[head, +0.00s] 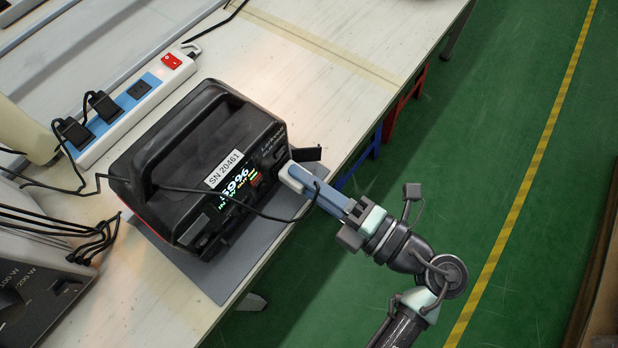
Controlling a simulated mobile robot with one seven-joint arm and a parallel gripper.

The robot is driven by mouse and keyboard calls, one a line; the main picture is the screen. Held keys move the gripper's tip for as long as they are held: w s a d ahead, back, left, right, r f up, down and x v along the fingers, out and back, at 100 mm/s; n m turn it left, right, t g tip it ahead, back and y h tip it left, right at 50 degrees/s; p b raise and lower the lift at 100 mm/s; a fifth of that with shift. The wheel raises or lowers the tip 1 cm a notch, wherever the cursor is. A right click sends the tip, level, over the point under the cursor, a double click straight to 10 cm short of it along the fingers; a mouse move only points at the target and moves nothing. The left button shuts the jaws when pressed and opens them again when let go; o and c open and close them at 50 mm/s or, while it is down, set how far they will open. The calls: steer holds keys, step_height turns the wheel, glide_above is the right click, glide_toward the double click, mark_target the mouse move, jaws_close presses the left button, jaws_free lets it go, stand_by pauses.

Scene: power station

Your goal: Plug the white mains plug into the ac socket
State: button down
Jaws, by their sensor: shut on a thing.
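The black power station (150,170) stands on a grey mat on the table, its lit display facing the table's front edge. My gripper (296,178) is at the right end of that front face, shut on the white mains plug, of which only a whitish bit may show between the fingers. The plug's prongs are hidden, and I cannot tell whether they are in the socket. A black cable (240,205) runs from the gripper across the display and the station's left end. A black flap (308,154) stands open beside the gripper. The ac socket itself is hidden.
A grey unit (40,285) with several black cables stands at the left. The table is clear at the upper right. Green floor lies beyond its front edge.

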steer(key=shift+w+a, duration=0.1)
steer(key=shift+a, duration=0.05)
stand_by(0.5)
steer(key=c, duration=0.6)
jaws_free()
steer(key=v, duration=1.3)
